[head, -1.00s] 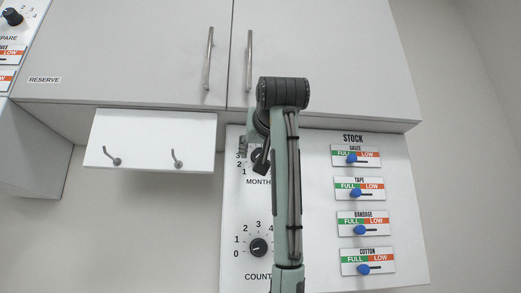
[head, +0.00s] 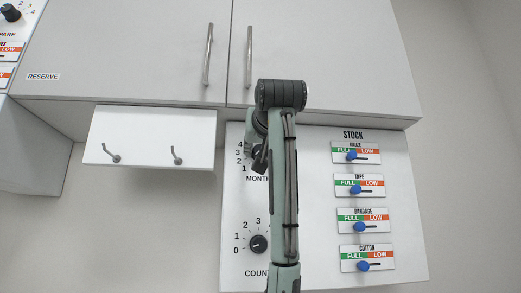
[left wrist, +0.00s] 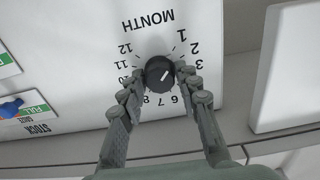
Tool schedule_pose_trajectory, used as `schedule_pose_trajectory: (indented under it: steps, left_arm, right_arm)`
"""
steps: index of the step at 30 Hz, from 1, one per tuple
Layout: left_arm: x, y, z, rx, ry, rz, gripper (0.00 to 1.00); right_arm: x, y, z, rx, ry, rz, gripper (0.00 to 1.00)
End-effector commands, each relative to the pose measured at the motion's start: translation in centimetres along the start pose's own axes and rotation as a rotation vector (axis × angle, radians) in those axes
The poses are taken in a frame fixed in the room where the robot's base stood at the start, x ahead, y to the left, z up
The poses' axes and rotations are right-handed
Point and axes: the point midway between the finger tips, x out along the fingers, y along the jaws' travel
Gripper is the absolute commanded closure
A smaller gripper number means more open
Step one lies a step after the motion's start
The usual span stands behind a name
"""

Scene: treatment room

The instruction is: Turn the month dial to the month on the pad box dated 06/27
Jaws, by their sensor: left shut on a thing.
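The month dial (left wrist: 159,73) is a black round knob with a white pointer line on a white panel, with numbers around it and the word MONTH. In the left wrist view its pointer leans to the upper right, roughly toward the 1 and 2; the exact number is hard to tell. My left gripper (left wrist: 160,77) has one finger on each side of the knob and is shut on it. The fingers hide some numbers. In the head view my left gripper (head: 260,158) is at the dial, and my arm covers its right side. The pad box is not in view. My right gripper is not in view.
Below the month dial is a COUNT dial (head: 258,243). To the right is a STOCK panel with several blue sliders, such as the gauze slider (head: 351,156). A white board with two hooks (head: 150,139) sticks out at left. Cabinet doors (head: 320,50) are above.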

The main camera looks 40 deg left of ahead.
Motion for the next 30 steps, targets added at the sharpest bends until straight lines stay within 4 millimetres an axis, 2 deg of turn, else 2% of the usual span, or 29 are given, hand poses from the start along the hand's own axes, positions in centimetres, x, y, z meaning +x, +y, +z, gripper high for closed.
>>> schedule_pose_trajectory:
  steps: [6,11,23,30]
  left_arm:
    - [0.0,0.0,0.0,0.063,0.0,0.0,0.97]
    - [0.0,0.0,0.1,0.164,0.001,-0.001,0.97]
    - [0.0,-0.1,0.0,0.531,0.001,-0.002,0.97]
    - [0.0,-0.1,0.1,0.76,0.0,-0.002,0.97]
  right_arm:
    - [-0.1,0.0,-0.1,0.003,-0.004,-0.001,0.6]
    - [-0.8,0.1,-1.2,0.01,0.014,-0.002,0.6]
    - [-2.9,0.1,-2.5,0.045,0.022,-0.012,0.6]
    - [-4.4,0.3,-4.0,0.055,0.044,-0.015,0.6]
